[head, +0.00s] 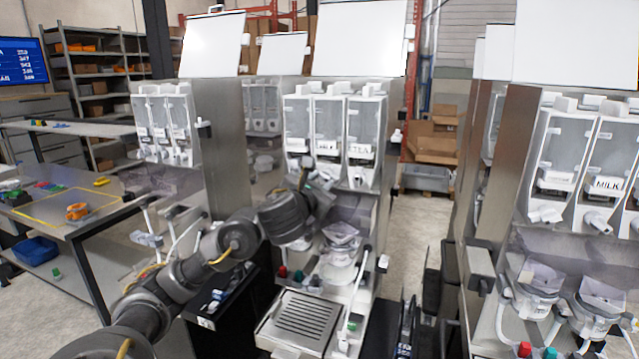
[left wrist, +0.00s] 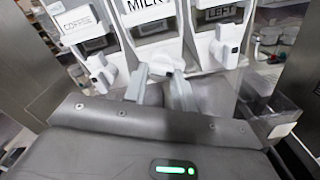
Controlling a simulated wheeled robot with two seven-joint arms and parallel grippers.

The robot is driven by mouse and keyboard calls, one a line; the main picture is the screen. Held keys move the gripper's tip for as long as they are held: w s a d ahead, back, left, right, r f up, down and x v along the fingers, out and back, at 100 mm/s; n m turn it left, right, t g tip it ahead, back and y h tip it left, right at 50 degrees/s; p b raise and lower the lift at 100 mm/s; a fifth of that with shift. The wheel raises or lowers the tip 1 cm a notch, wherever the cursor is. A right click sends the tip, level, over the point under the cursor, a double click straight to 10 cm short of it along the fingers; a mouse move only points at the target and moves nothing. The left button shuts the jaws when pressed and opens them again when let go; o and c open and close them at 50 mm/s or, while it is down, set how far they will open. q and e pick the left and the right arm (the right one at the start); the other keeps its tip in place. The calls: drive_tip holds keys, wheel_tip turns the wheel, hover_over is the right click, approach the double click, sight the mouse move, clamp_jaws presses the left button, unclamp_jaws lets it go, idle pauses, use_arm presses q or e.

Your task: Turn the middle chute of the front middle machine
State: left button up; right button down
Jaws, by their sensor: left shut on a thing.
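The front middle machine (head: 330,215) stands at the centre of the head view, with three clear canisters side by side. Its middle canister (head: 329,124) has a white chute below it, largely hidden by my gripper in the head view. My left gripper (head: 322,184) reaches up to this chute from the left. In the left wrist view, the gripper (left wrist: 160,88) has its two light fingers on either side of the middle chute (left wrist: 161,66), under the label MILK, and is shut on it. The left chute (left wrist: 99,72) and right chute (left wrist: 226,44) hang free beside it. My right gripper is not in view.
Below the chutes are a white bowl-like part (head: 340,235) and a grated drip tray (head: 302,318). Another machine (head: 580,210) stands at the right, and one (head: 165,130) at the left. A workbench (head: 75,215) is far left. Floor shows between the middle and right machines.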

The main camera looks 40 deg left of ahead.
use_arm(q)
drive_tip(key=n, duration=0.5)
drive_tip(key=shift+d+r+n, duration=0.1)
drive_tip(key=shift+n, duration=0.3)
drive_tip(key=n, duration=0.5)
drive_tip(key=shift+w, duration=0.1)
drive_tip(key=n, duration=0.6)
drive_tip(key=shift+d+n, duration=0.15)
drive_tip(key=shift+n, duration=0.25)
drive_tip(key=n, duration=0.4)
drive_tip(key=shift+r+n, duration=0.15)
drive_tip(key=shift+n, duration=0.55)
drive_tip(key=o, duration=1)
